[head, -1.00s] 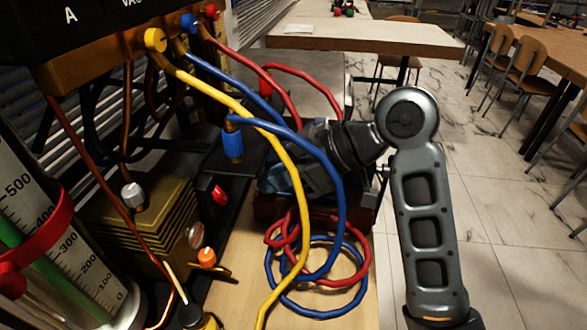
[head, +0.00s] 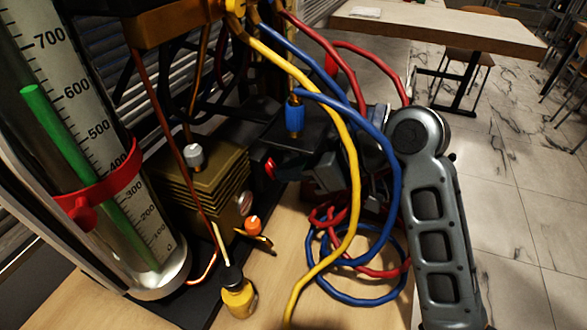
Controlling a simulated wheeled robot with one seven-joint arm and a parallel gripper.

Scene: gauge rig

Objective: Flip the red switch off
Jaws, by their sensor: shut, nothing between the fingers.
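The red switch (head: 269,168) is a small red rocker on a dark mount, just right of the brass ribbed block in the head view. I cannot tell which way it is tipped. My gripper (head: 318,178) is to the right of the switch, partly hidden behind the yellow and blue cables. It is shut and empty, with its tip pointing left towards the switch. A small gap seems to lie between them, but contact is hard to judge.
The yellow cable (head: 352,180) and blue cable (head: 397,180) hang in front of my gripper. A measuring cylinder (head: 110,150) with a red clamp stands at left. The brass block (head: 203,178), an orange knob (head: 253,224) and a yellow bottle (head: 238,297) are near the switch.

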